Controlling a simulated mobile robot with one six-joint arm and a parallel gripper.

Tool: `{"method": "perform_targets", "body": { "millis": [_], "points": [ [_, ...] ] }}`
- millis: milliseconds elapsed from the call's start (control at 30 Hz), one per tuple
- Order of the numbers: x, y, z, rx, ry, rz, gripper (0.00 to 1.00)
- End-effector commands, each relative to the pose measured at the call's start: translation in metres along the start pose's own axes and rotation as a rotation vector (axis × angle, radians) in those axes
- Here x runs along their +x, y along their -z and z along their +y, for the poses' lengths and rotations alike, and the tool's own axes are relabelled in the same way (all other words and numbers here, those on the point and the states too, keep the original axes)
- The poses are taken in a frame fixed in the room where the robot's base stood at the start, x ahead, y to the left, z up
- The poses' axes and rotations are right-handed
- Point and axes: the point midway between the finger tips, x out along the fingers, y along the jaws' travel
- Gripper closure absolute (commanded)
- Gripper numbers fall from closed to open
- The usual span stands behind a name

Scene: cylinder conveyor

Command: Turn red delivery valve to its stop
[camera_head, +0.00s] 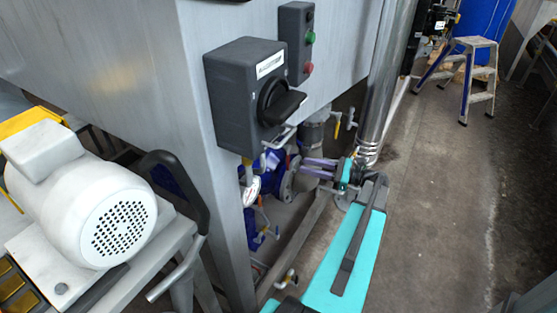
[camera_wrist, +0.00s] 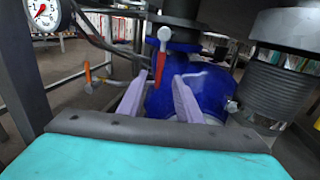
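The red valve handle (camera_wrist: 160,68) shows in the wrist view, hanging down from a pale round pivot, in front of a blue valve body (camera_wrist: 215,90). My gripper (camera_wrist: 159,85) has two lavender fingers spread apart, with the handle showing between their tips in the picture. I see no finger touching the handle, but the depth gap is hard to judge. In the head view my gripper (camera_head: 305,168) reaches left toward the blue piping (camera_head: 268,180) under the grey cabinet; I cannot make out the red handle there.
A pressure gauge (camera_wrist: 43,12) and an orange-handled lever (camera_wrist: 88,75) lie left in the wrist view; a dark ribbed cylinder (camera_wrist: 272,85) is close right. A black switch box (camera_head: 245,95) and steel pipe (camera_head: 383,85) stand near my arm. The floor at right is clear toward a step stool (camera_head: 475,60).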

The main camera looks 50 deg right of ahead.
Motion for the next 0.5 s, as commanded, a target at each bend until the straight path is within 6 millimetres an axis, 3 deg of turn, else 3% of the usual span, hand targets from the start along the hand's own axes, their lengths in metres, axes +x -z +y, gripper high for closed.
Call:
{"method": "perform_targets", "body": {
  "millis": [500],
  "points": [
    [0.068, 0.001, 0.001, 0.000, -0.001, 0.000, 0.68]
  ]
}}
